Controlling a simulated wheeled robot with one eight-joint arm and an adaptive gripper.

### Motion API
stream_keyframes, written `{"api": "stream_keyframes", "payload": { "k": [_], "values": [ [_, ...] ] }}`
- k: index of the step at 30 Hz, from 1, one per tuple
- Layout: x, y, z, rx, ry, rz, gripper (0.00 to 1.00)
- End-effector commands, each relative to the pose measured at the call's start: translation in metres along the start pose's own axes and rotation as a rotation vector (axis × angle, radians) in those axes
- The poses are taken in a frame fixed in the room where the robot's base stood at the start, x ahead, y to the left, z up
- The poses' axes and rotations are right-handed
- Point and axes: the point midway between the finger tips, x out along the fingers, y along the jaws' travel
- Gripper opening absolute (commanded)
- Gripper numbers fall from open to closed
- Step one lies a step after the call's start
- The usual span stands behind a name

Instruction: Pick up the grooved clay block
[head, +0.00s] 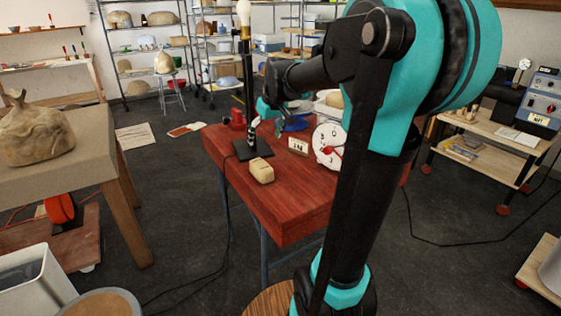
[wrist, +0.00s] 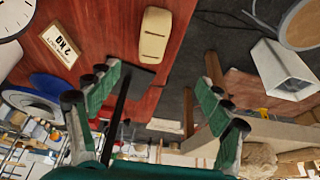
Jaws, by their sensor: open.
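The grooved clay block (head: 262,172) is small, tan and rounded. It lies on the red wooden table (head: 300,215) near its left edge, in front of the black lamp stand's base (head: 253,150). In the wrist view the block (wrist: 156,34) shows at top centre, with dark grooves across it, beyond my fingertips. My gripper (wrist: 158,95) is open with green finger pads, apart from the block and holding nothing. In the head view my gripper (head: 268,108) is small and partly hidden, above the table's far part near the lamp pole.
The lamp's black pole (head: 249,95) rises to a bulb (head: 243,10), close to my gripper. A "2 KG" card (head: 298,146) and a white dial (head: 327,143) stand right of the block. A cup (head: 237,119) is at the far left. The table's front is clear.

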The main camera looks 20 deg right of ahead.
Motion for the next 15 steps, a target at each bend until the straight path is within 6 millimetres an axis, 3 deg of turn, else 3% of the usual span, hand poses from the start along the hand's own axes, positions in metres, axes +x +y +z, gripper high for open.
{"api": "stream_keyframes", "payload": {
  "k": [5,15],
  "values": [
    [0.005,0.001,-0.011,-0.013,0.002,-0.005,0.79],
    [0.071,0.001,-0.010,-0.012,0.002,-0.004,0.79]
  ]
}}
